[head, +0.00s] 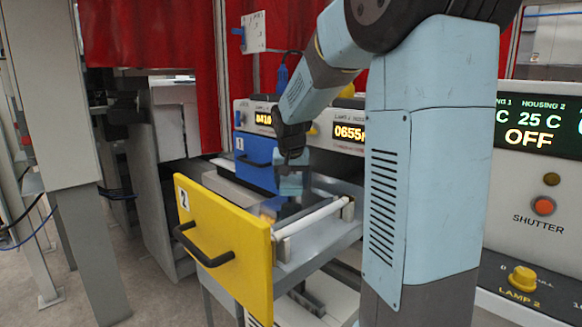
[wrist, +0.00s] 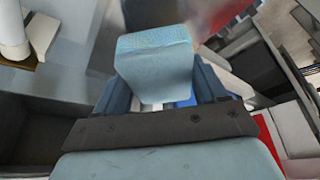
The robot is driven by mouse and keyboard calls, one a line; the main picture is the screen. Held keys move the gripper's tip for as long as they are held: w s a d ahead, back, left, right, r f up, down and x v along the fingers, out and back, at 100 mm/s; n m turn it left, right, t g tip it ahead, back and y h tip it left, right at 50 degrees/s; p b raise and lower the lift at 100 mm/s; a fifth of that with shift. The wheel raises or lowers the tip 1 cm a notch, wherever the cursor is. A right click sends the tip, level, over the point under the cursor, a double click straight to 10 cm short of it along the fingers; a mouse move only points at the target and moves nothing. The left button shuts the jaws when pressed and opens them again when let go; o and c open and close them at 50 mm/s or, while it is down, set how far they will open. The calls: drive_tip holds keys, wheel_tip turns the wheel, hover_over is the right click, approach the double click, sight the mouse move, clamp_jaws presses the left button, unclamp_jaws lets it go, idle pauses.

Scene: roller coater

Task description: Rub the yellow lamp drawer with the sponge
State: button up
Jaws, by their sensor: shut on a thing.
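The yellow lamp drawer (head: 222,240), marked 2, is pulled open, with a black handle on its front. A white lamp tube (head: 318,215) lies along its right side. My gripper (head: 290,185) is over the inside of the drawer, behind the yellow front, and is shut on the sponge. The sponge (wrist: 155,60) shows as a light blue block between the fingers in the wrist view. In the head view the sponge is small and hard to make out below the wrist. I cannot tell whether it touches the drawer.
A blue drawer (head: 256,160), marked 1, is behind the yellow one. Lamp displays (head: 348,132) are on the machine behind. A control panel (head: 540,190) with a shutter button stands at the right. Red curtains (head: 150,40) hang at the back. Floor is free at the front left.

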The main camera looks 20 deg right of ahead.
drive_tip(key=shift+s+r, duration=0.1)
drive_tip(key=shift+r, duration=2.2)
drive_tip(key=shift+a, duration=0.15)
